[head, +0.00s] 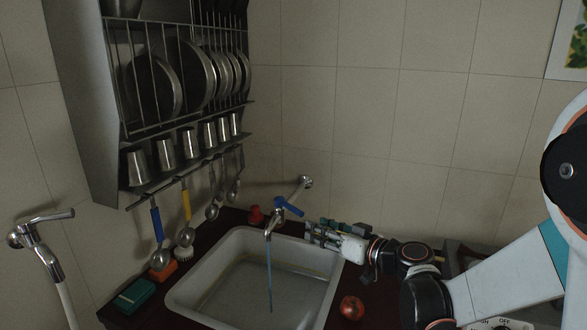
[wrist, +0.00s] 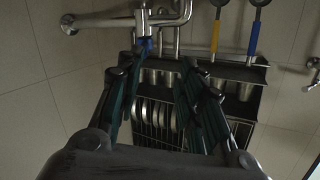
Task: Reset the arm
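My gripper (head: 312,234) is at the right of the tap (head: 276,220), close to its blue handle (head: 291,206). In the wrist view the fingers of my gripper (wrist: 160,72) stand apart, with nothing held between them. The tap's blue part (wrist: 145,44) shows just beyond the fingertips there; whether they touch it I cannot tell. My arm reaches in from the right in the head view. A thin stream of water (head: 269,275) falls from the tap into the sink (head: 178,296).
A metal rack (head: 85,100) with plates, cups and hanging ladles is on the wall at left. A red round fruit (head: 352,307) lies right of the sink. A green sponge (head: 135,295) and an orange-based brush (head: 162,270) lie left. A second tap (head: 35,235) is at far left.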

